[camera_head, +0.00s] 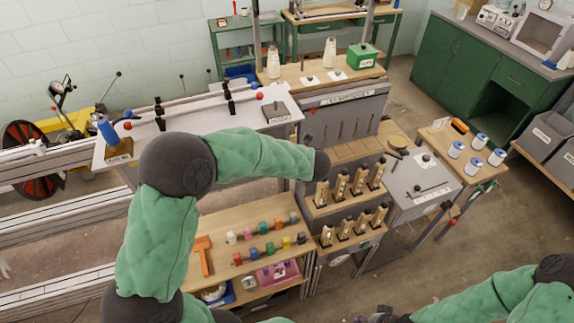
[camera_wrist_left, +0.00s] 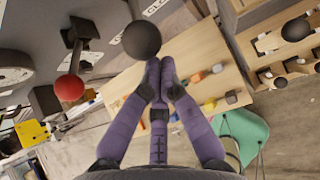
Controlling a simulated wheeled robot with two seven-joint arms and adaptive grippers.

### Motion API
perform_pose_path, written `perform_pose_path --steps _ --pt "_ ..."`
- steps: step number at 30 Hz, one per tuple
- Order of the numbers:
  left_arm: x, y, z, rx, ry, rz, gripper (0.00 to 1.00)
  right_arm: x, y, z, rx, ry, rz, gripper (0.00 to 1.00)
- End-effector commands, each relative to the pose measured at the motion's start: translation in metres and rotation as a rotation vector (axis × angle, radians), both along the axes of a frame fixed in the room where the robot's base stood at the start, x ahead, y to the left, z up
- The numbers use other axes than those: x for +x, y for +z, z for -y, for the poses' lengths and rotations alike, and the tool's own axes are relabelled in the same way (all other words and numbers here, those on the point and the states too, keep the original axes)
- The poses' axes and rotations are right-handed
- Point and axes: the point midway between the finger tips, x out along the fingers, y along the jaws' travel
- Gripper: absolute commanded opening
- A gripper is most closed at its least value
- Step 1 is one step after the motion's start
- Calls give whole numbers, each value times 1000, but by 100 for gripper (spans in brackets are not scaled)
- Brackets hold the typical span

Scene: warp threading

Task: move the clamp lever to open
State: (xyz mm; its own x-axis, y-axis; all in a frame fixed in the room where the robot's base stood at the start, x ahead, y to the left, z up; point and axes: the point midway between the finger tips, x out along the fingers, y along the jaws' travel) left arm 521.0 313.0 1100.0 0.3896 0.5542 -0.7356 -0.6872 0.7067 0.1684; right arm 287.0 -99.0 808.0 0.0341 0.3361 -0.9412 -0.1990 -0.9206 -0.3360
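In the left wrist view a black ball knob (camera_wrist_left: 142,38) sits just beyond my left gripper's fingertips (camera_wrist_left: 160,78). The purple fingers are close together at the tips, and I see nothing between them. Left of it is a short black lever with a red ball (camera_wrist_left: 69,88). I cannot tell for certain which knob belongs to the clamp lever. In the head view my left arm reaches to the machine front, and its gripper is hidden behind the arm's dark end. My right gripper (camera_head: 376,314) shows partly at the bottom edge; its fingers are unclear.
A wooden bench (camera_head: 218,219) with coloured pegs and an orange tool (camera_head: 203,255) stands below my left arm. Wooden racks (camera_head: 342,204) of bobbins stand to its right. A grey box (camera_head: 421,180) with a handle is further right. A white table (camera_head: 215,110) carries long rods.

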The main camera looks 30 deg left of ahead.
Motion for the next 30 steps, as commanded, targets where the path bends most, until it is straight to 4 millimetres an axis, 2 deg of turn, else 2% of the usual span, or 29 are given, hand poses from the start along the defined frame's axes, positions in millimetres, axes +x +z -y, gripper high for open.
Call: perform_pose_path --steps 9,30 --pt "3 14 -3 1 0 2 0 0 11 0 0 0 0 46" --pt "5 17 -6 3 1 8 0 0 11 0 0 0 0 46"
